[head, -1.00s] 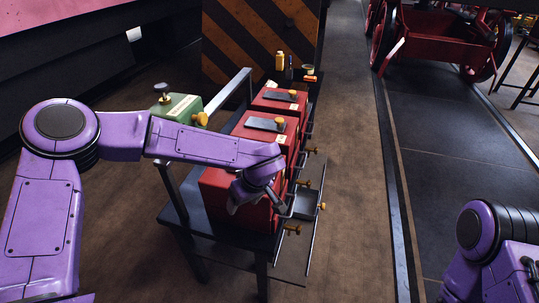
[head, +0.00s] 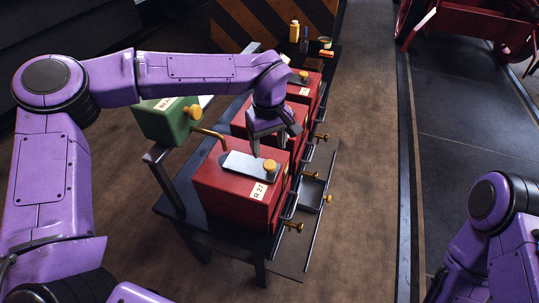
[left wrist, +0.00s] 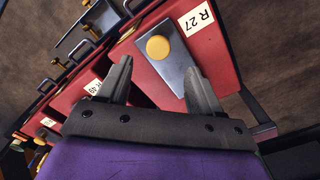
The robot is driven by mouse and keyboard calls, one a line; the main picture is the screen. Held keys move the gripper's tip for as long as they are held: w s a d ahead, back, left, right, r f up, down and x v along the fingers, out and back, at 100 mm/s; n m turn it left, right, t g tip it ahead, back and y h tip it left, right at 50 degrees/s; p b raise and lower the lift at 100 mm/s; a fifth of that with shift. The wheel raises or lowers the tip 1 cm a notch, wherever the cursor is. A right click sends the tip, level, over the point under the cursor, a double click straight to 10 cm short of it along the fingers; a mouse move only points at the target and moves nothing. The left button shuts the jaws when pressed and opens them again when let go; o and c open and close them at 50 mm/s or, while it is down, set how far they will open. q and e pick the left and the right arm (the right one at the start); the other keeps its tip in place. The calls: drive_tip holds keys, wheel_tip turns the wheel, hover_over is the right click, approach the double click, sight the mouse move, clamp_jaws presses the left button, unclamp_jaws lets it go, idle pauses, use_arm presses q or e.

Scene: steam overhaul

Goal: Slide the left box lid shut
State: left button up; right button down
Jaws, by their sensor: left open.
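The nearest red box, labelled R 27 (head: 235,198), stands at the near end of a row of red boxes. On its top lies a grey metal lid plate (head: 238,163) with a round brass knob (head: 269,166); any opening under it cannot be made out. In the left wrist view the lid (left wrist: 178,60) and brass knob (left wrist: 157,47) show just beyond my fingers. My left gripper (head: 273,143) points down, open and empty, near the far edge of that lid; contact cannot be told. Its spread fingers show in the left wrist view (left wrist: 157,68). My right gripper is out of view.
More red boxes (head: 309,80) with plates and knobs stand behind on the dark bench. A green tank (head: 164,122) with a brass pipe (head: 209,133) is beside them at left. Brass-ended levers (head: 294,226) stick out at right. Bare floor (head: 360,190) lies beyond.

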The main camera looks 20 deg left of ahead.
sight(269, 164)
use_arm(q)
wheel_tip(269, 164, down, 7)
drive_tip(key=shift+w+d+r+p, duration=0.1)
drive_tip(key=shift+w+p, duration=0.05)
drive_tip(key=shift+p, duration=0.2)
clamp_jaws()
drive_tip(key=shift+r, duration=0.1)
drive_tip(key=a+p, duration=0.3)
drive_tip(key=shift+a+r, duration=0.1)
drive_tip(key=shift+a, duration=0.1)
drive_tip(key=shift+w+f, duration=0.1)
drive_tip(key=shift+f, duration=0.1)
